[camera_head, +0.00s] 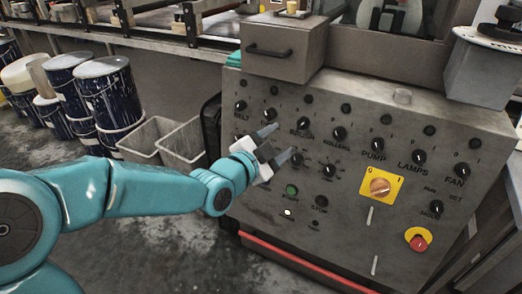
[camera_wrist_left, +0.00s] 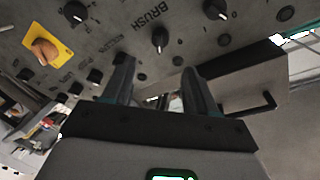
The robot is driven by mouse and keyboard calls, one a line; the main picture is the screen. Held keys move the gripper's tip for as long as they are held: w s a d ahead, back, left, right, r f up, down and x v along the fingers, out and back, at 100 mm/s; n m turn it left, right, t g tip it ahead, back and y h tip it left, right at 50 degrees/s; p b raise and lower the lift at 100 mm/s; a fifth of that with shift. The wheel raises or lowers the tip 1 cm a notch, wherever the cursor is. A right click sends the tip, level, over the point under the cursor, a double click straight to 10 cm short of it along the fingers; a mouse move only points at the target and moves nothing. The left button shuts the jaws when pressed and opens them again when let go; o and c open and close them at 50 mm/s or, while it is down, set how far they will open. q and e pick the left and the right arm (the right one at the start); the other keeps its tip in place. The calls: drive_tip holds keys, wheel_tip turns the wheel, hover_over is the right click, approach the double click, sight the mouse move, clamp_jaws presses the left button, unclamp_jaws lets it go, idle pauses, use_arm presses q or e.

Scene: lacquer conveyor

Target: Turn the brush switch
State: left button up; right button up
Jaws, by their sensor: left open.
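The brush switch (camera_head: 270,114) is a black rotary knob in the panel's upper row, second from the left. The left wrist view shows it as a dark knob (camera_wrist_left: 160,38) beside the word BRUSH, a little beyond the fingertips and between them sideways. My left gripper (camera_head: 284,139) is open and empty in front of the panel, below and right of the switch in the head view. Its two fingers also show in the left wrist view (camera_wrist_left: 158,65), apart with nothing between them. In the head view the gripper hides the label under the switch. My right gripper is not in view.
The sloped grey control panel (camera_head: 345,235) carries other knobs, a yellow plate with an orange rotary switch (camera_head: 380,186) and a red stop button (camera_head: 418,240). A grey drawer box (camera_head: 284,47) stands above. Paint drums (camera_head: 106,94) and bins (camera_head: 183,147) stand left.

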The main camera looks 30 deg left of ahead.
use_arm(q)
drive_tip(key=v, duration=0.6)
drive_tip(key=shift+s, duration=0.3)
drive_tip(key=shift+a, duration=0.1)
drive_tip(key=s+d+f+n+g, duration=0.1)
drive_tip(key=d+f+g, duration=0.15)
drive_tip(key=f, duration=0.75)
drive_tip(key=s+d+f+n+g, duration=0.1)
drive_tip(key=s+d+f+g, duration=0.15)
drive_tip(key=f, duration=0.75)
drive_tip(key=d+f+n+g, duration=0.1)
drive_tip(key=f+g, duration=0.2)
drive_tip(key=f, duration=0.6)
drive_tip(key=s+d+f+n+g, duration=0.2)
drive_tip(key=s+f+n+g, duration=0.25)
drive_tip(key=s+f, duration=0.3)
drive_tip(key=s+d+f+n+g, duration=0.2)
drive_tip(key=s+f+n+g, duration=0.25)
drive_tip(key=s+f, duration=0.35)
wheel_tip(320, 180, up, 29)
drive_tip(key=s+p, duration=0.1)
drive_tip(key=p, duration=2.7)
drive_tip(key=shift+s+n+t+h+p, duration=0.25)
drive_tip(key=shift+n+t+h+p, duration=0.05)
drive_tip(key=shift+t+h, duration=0.1)
